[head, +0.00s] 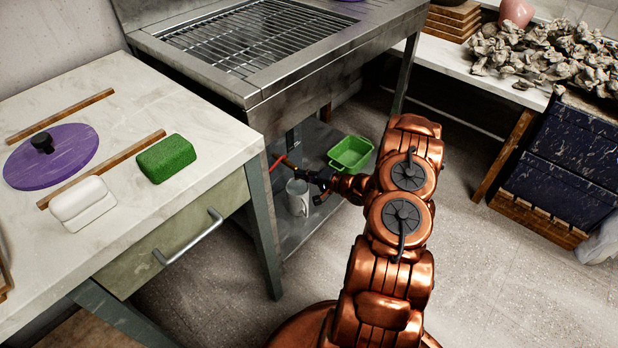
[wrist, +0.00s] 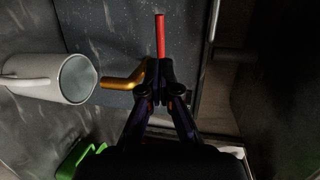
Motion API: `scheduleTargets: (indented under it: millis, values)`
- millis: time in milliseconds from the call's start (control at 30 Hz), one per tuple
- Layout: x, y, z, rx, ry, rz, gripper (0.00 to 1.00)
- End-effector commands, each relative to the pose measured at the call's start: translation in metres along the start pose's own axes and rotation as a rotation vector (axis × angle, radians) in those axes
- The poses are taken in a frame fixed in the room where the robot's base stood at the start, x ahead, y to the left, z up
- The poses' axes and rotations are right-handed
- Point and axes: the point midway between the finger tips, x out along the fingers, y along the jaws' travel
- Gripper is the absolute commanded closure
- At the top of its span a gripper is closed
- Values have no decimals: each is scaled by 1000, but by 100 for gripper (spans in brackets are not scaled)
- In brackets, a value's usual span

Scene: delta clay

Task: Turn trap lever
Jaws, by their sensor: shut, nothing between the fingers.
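A red lever (head: 277,163) shows under the metal sink unit, just beyond my gripper's tips. In the wrist view the red lever (wrist: 160,36) is a thin straight bar standing out past the closed fingertips. A bent brass-coloured piece (wrist: 122,80) lies just left of the fingertips. My gripper (head: 312,180) is shut and empty, reaching in under the sink; in the wrist view its fingertips (wrist: 159,68) are together at the near end of the red bar. I cannot tell whether they touch the bar or the brass piece. The lever's mount is hidden.
A grey-white mug (head: 298,197) stands on the lower shelf below my gripper; it also shows in the wrist view (wrist: 75,79). A green basin (head: 350,154) sits behind it. The counter's leg (head: 264,232) stands left of my arm. Open floor lies to the right.

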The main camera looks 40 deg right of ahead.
Motion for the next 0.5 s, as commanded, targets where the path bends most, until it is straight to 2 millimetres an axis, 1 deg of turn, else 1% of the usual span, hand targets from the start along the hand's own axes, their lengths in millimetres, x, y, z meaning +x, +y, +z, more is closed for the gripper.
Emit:
scheduleTargets:
  millis: [33,300,500]
  values:
    - [9,1,1,-2,-3,0,100]
    - [50,1,1,-4,-4,0,100]
    - [73,2,1,-1,-2,2,100]
